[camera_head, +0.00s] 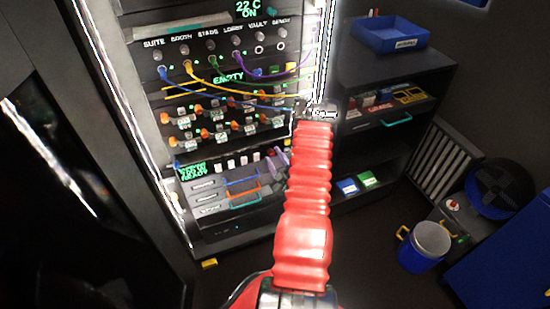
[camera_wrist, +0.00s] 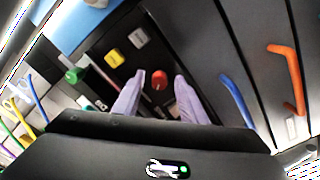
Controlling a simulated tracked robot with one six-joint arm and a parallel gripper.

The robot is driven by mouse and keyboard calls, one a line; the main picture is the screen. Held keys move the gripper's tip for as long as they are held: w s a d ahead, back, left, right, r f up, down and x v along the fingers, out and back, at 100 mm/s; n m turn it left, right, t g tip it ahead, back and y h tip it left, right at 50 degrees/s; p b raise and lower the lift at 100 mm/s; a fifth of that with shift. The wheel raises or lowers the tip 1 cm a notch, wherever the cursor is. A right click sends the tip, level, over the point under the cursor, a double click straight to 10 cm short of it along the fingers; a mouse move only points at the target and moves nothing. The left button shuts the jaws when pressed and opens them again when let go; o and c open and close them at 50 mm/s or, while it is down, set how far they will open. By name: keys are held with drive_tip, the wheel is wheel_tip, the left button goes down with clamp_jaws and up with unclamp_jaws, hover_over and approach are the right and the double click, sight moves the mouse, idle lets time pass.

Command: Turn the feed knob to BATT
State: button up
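No FEED or BATT label is readable in either view, so I cannot tell which control is the feed knob. In the wrist view a small red round control (camera_wrist: 159,80) sits on a dark panel, and its setting cannot be read. My gripper (camera_wrist: 160,82) has two lavender fingers, apart, with the red control showing in the gap between them. No contact shows, and the depth between fingers and panel is unclear. In the head view my gripper (camera_head: 278,160) is at the lower right of the rack, partly hidden by my red arm.
Drawers with a blue handle (camera_wrist: 237,100) and an orange handle (camera_wrist: 287,68) lie to the right. Cables (camera_head: 215,84) cross the rack above.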

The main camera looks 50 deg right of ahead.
drive_tip(key=shift+c, duration=0.3)
clamp_jaws()
drive_tip(key=shift+d, duration=0.2)
drive_tip(key=shift+a, duration=0.15)
